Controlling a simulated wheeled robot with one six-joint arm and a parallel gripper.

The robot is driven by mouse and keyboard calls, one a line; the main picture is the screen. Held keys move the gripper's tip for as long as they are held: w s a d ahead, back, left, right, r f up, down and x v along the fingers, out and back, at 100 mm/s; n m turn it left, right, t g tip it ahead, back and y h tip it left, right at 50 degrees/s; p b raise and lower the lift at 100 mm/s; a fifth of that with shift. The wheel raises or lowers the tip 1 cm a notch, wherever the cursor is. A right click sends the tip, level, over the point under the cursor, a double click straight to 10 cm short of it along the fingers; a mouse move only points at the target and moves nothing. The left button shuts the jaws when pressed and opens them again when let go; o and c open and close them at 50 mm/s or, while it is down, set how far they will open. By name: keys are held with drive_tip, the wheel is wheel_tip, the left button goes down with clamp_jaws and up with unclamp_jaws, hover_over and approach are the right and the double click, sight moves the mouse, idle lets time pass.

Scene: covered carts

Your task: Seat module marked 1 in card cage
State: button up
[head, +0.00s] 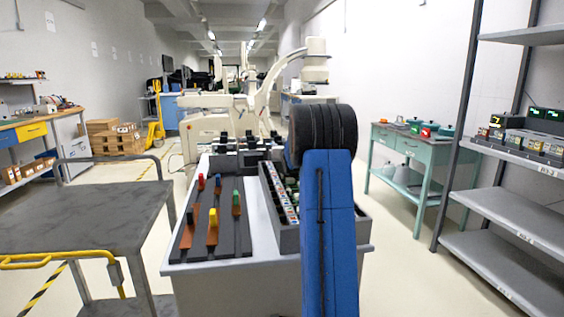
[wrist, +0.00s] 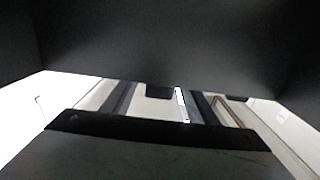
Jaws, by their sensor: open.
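A grey open box (head: 289,237), apparently the card cage, stands on the white cart top, partly hidden by my blue arm. It has a strip of small coloured and white labels along its left side, and small dark and green pieces inside. No number 1 can be read, so I cannot tell which piece is the module marked 1. My gripper is hidden behind my arm in the head view. In the wrist view a dark shape in front, apparently my gripper (wrist: 160,125), fills the lower part. It is open, with nothing seen held.
Dark rails with coloured knobs (head: 212,218) lie left of the box on the cart (head: 240,257). A grey cart with a yellow handle (head: 60,258) is at left. A teal table (head: 398,150) and metal shelves with small devices (head: 520,147) stand right. Floor shows between them.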

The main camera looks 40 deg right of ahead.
clamp_jaws()
drive_tip(key=shift+r, duration=0.15)
